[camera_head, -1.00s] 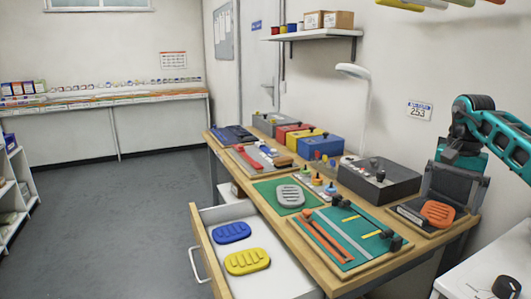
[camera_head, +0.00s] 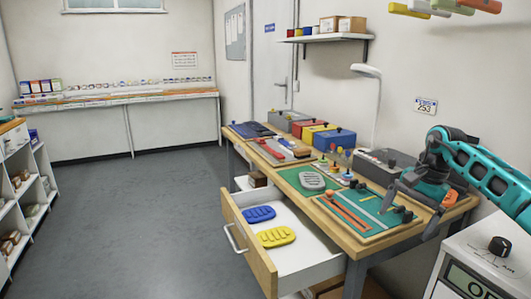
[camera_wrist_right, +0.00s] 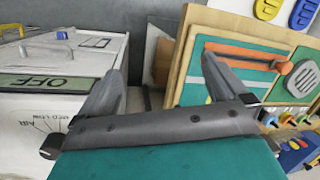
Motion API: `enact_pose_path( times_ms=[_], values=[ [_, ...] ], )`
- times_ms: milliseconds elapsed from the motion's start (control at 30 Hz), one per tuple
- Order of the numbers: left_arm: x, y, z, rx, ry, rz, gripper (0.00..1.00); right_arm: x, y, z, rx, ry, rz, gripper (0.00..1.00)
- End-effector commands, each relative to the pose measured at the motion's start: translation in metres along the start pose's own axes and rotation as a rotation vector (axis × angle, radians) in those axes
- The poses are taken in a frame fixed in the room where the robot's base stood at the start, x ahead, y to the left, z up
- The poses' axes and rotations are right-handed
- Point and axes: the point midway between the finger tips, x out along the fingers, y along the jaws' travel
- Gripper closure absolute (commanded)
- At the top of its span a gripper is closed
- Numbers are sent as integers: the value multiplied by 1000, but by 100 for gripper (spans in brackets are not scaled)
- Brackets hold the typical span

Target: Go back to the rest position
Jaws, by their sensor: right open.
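My right gripper (camera_head: 414,208) is in the head view over the right end of the workbench, its fingers pointing down and to the left. In the right wrist view the two fingers of my right gripper (camera_wrist_right: 162,65) stand well apart, with nothing between them. Behind it in the head view, an orange pad (camera_head: 450,197) is partly hidden by the arm. My left gripper is not in view.
The workbench (camera_head: 352,242) carries a teal board (camera_head: 368,206), a grey pad (camera_head: 311,181) and several coloured boxes. Its drawer (camera_head: 296,253) is open, with a blue pad (camera_head: 258,214) and a yellow pad (camera_head: 276,237). A white appliance (camera_head: 455,260) stands at right. The floor at left is clear.

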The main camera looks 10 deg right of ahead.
Motion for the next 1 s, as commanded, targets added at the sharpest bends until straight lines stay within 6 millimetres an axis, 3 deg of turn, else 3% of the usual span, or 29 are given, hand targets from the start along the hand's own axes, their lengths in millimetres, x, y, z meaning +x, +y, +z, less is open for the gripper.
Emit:
enact_pose_path(
  times_ms=[33, 167, 233, 333, 500, 600, 700, 900, 933, 1000],
  values=[
    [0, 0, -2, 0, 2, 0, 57, 24, -14, 18, 20, -52, -45, 0],
    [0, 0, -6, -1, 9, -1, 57, 77, -55, 78, 142, -235, -204, 0],
    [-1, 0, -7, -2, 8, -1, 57, 103, -76, 119, 250, -376, -289, 0],
    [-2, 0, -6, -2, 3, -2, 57, 127, -98, 176, 455, -607, -386, 0],
    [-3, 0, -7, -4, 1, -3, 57, 141, -118, 250, 902, -1041, -454, 0],
    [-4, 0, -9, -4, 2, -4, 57, 142, -120, 275, 1213, -1302, -435, 0],
    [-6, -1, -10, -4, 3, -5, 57, 142, -113, 286, 1550, -1560, -372, 0],
    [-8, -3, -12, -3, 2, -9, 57, 162, -72, 281, 2282, -2037, -117, 0],
    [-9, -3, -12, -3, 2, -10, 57, 168, -61, 279, -2327, 2043, 64, 0],
    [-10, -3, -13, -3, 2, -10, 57, 182, -35, 275, -2138, 1806, -57, 0]
  ],
)
